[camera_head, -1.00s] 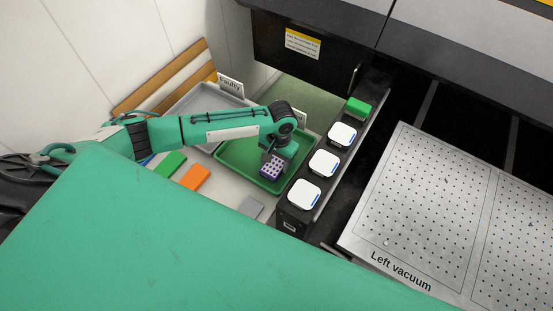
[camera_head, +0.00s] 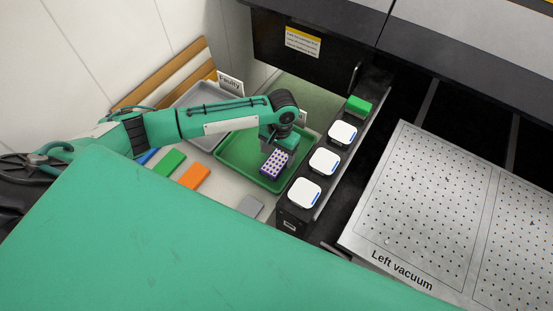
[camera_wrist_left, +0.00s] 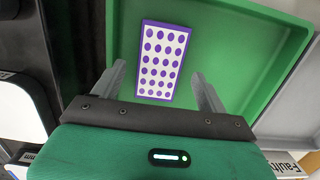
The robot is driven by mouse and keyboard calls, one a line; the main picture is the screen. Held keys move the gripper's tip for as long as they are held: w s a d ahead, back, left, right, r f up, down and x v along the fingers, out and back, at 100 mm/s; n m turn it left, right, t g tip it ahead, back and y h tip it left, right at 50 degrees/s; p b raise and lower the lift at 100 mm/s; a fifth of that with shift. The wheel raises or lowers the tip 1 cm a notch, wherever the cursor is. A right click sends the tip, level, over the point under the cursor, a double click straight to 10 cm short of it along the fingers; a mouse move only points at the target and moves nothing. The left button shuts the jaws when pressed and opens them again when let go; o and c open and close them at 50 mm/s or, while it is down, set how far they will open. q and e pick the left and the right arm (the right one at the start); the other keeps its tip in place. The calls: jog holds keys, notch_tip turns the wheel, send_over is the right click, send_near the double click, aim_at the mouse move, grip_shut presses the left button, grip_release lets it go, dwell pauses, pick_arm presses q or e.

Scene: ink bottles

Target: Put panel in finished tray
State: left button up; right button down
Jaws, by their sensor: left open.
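The panel (camera_head: 276,164) is a small purple-and-white dotted piece. It lies in the green tray (camera_head: 228,158), toward its right side. The panel also shows in the left wrist view (camera_wrist_left: 162,60), flat on the tray floor. My left gripper (camera_wrist_left: 160,80) is open, its two fingers apart, with the panel beyond and between them, not gripped. In the head view the left gripper (camera_head: 277,148) is over the tray, just behind the panel. The tray's own label is mostly hidden by my arm. My right gripper is not in view.
A grey tray (camera_head: 186,104) labelled Faulty stands behind the green one. Green, orange and grey blocks (camera_head: 194,176) lie in front. A black rail with several white square pieces (camera_head: 323,161) and a green block stands right. The Left vacuum plate (camera_head: 420,210) is further right.

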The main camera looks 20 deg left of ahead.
aim_at(279, 158)
pick_arm(q)
notch_tip(279, 158, up, 9)
jog(key=w+b, duration=0.1)
jog(key=shift+d, duration=0.1)
dwell(0.6)
